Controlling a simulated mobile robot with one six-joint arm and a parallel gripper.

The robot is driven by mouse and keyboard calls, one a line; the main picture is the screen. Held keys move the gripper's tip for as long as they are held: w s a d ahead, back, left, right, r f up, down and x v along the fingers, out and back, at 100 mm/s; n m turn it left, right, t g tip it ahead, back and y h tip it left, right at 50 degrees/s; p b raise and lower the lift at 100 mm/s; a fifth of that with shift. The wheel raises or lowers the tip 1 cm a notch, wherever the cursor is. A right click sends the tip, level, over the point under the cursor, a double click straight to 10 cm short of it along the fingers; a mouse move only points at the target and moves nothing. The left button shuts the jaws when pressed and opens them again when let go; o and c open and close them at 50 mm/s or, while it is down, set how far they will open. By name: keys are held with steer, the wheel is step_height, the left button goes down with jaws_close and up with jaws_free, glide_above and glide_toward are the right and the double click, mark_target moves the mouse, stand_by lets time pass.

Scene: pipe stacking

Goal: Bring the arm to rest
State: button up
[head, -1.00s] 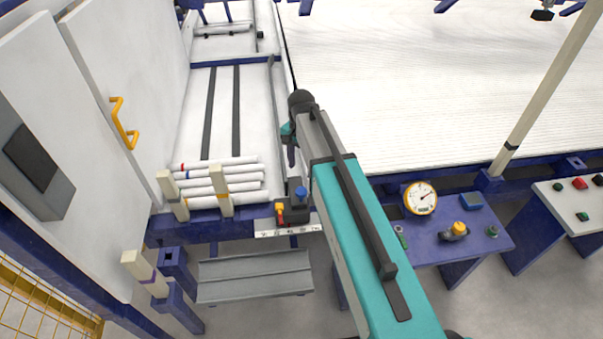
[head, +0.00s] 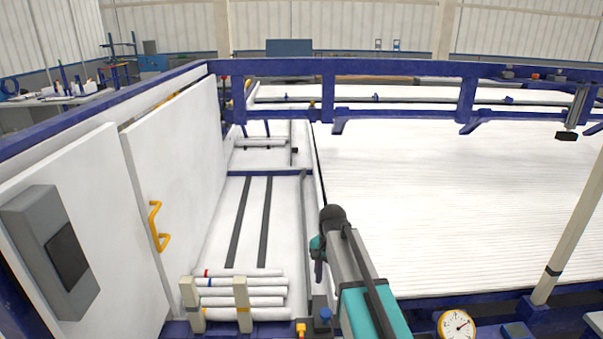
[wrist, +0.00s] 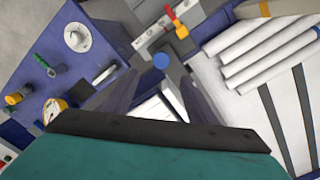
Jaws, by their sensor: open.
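My teal and grey arm (head: 372,305) reaches forward from the lower right of the head view. My gripper (head: 318,266) hangs at its far end, just right of the white pipe stack, apart from it. In the wrist view, my gripper (wrist: 158,84) shows two dark fingers spread apart with nothing between them. Part of the fingers is hidden by the teal housing. Several white pipes (head: 243,300) lie stacked behind two cream posts (head: 243,305), and they also show at the upper right of the wrist view (wrist: 265,50).
A blue knob (head: 326,314) and a yellow valve (head: 301,328) sit close below my gripper. A white door with a yellow handle (head: 157,228) stands left. A wide ribbed white bed (head: 460,200) lies right. A dial gauge (head: 456,324) is at lower right.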

steer(key=s+d+f+n+g, duration=0.1)
steer(key=s+d+f+n, duration=0.1)
steer(key=s+f, duration=0.75)
steer(key=s+d+f+n+g, duration=0.1)
steer(key=s+f+n+g, duration=0.1)
steer(key=s+f, duration=0.8)
steer(key=s+d+f+n+g, duration=0.1)
steer(key=s+f+n, duration=0.1)
steer(key=s+f, duration=0.6)
steer(key=s+d+f+n+g, duration=0.1)
steer(key=s+f+n, duration=0.2)
steer(key=s+f, duration=0.5)
steer(key=s, duration=0.5)
steer(key=shift+s+d+f, duration=0.3)
steer(key=shift+s+d, duration=0.05)
steer(key=shift+d, duration=0.05)
